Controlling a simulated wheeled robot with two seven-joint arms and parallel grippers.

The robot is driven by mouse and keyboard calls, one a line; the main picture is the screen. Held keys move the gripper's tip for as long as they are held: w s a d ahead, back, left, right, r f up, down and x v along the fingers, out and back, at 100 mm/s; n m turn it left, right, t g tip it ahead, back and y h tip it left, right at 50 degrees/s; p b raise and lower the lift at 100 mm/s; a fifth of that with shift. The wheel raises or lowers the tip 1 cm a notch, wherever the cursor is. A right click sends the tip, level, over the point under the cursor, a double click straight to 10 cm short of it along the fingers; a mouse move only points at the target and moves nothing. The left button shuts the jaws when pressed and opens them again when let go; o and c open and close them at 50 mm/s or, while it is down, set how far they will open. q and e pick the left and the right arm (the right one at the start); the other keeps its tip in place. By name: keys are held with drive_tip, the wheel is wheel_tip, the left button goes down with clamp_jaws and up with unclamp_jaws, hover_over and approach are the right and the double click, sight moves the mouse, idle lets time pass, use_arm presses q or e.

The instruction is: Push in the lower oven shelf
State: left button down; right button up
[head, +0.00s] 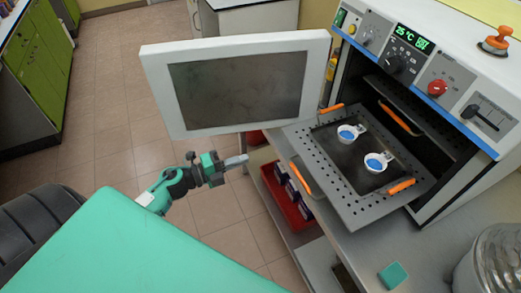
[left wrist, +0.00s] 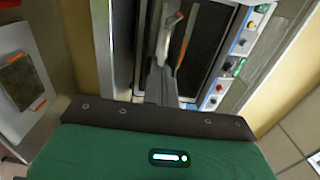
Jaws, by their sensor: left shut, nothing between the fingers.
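The lower oven shelf (head: 345,205) is a grey perforated tray with orange handles. It sticks out of the open oven (head: 470,75) and carries two small white dishes (head: 347,133) with blue contents. The upper shelf (head: 385,108) with an orange handle is inside the oven cavity. My left gripper (head: 240,161) is shut and empty, left of the lower shelf and apart from it, below the oven door (head: 240,80). Its closed fingers (left wrist: 165,45) also show in the left wrist view, with the oven front behind them. My right gripper is not in view.
The oven door stands open to the left. A red crate (head: 286,195) with dark boxes is on a level below the bench (head: 360,245). A teal block (head: 393,275) and a glass vessel (head: 497,262) stand at the front right.

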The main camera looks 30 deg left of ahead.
use_arm(q)
drive_tip(key=p+x, duration=0.4)
drive_tip(key=x, duration=0.8)
drive_tip(key=shift+w+d+r, duration=0.1)
drive_tip(key=shift+w+d, duration=0.5)
drive_tip(key=shift+w, duration=0.1)
drive_tip(key=shift+w, duration=0.1)
approach(348, 121)
drive_tip(key=b+x, duration=0.1)
drive_tip(key=x, duration=0.2)
drive_tip(key=b+x, duration=0.2)
drive_tip(key=x, duration=0.1)
drive_tip(key=f+b+x, duration=0.1)
drive_tip(key=x, duration=0.3)
drive_tip(key=shift+b, duration=0.3)
drive_tip(key=shift+r, duration=0.1)
